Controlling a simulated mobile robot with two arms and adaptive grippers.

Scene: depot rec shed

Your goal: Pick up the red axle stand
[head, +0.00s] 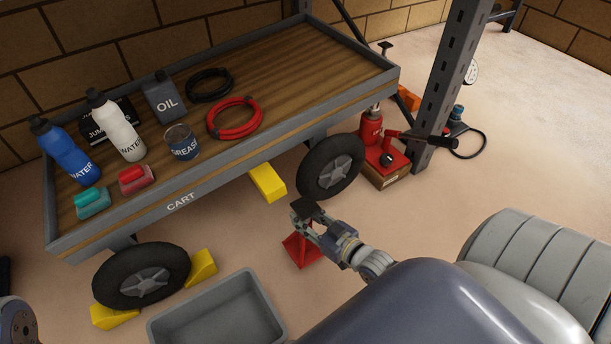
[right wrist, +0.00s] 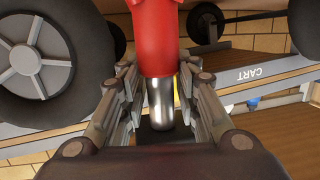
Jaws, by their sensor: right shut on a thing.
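The red axle stand (head: 301,253) is on the floor area in front of the cart, between the grey bin and the cart's right wheel. Its red body (right wrist: 154,40) and silver post (right wrist: 159,102) show close up in the right wrist view, inverted there. My right gripper (head: 310,216) is shut on the stand around its upper part, with fingers on both sides of the post (right wrist: 158,76). The gripper hides part of the stand. I cannot tell whether its base touches the floor. My left gripper is out of view.
The cart (head: 180,201) with bottles, oil and cables stands behind. Yellow chocks (head: 268,182) and wheels (head: 331,167) are close by. A grey bin (head: 165,326) is at the front. A red jack (head: 372,131) sits on a box by the grey post (head: 452,80).

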